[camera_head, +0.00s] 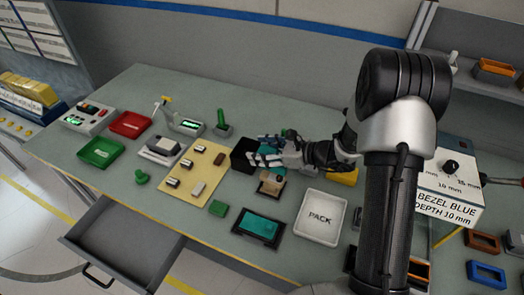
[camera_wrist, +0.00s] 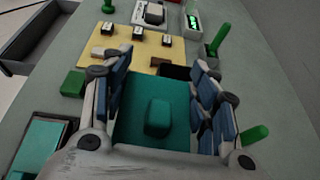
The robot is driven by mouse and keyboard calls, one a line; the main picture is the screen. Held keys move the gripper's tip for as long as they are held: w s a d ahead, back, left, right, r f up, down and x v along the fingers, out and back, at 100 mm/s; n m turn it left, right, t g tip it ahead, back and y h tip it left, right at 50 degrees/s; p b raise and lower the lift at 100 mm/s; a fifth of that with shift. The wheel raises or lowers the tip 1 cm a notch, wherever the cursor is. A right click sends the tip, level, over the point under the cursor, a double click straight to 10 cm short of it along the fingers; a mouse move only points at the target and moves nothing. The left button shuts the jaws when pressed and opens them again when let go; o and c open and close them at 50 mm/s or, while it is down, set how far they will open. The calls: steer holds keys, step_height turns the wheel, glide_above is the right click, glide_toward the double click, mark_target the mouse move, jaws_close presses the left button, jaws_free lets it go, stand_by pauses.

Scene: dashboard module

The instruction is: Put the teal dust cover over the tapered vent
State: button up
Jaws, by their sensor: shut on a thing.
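My gripper (camera_head: 263,150) is low over the middle of the bench, its fingers pointing left. In the wrist view its two blue-padded fingers (camera_wrist: 161,68) stand on either side of the teal dust cover (camera_wrist: 130,128), a flat teal piece with a raised rounded knob. The gripper is shut on the cover. The cover's underside is hidden. A black box (camera_head: 242,156) lies just beyond the fingertips; it also shows in the wrist view (camera_wrist: 174,71). I cannot tell whether it is the tapered vent, and no vent shows clearly.
A tan block fixture (camera_head: 270,184) stands just in front of the gripper. A black tray with a teal inlay (camera_head: 258,226) and a white PACK tray (camera_head: 320,217) lie nearer. A yellow board (camera_head: 190,190) with small parts lies left. An open drawer (camera_head: 120,245) juts out front left.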

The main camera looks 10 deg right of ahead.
steer(key=b, duration=0.5)
glide_above(263, 173)
steer(key=shift+a+f, duration=0.1)
steer(key=shift+f, duration=2.85)
steer(key=shift+f+b, duration=1.1)
steer(key=shift+f, duration=0.15)
steer(key=o, duration=1.1)
steer(key=shift+r, duration=0.1)
steer(key=v, duration=1.2)
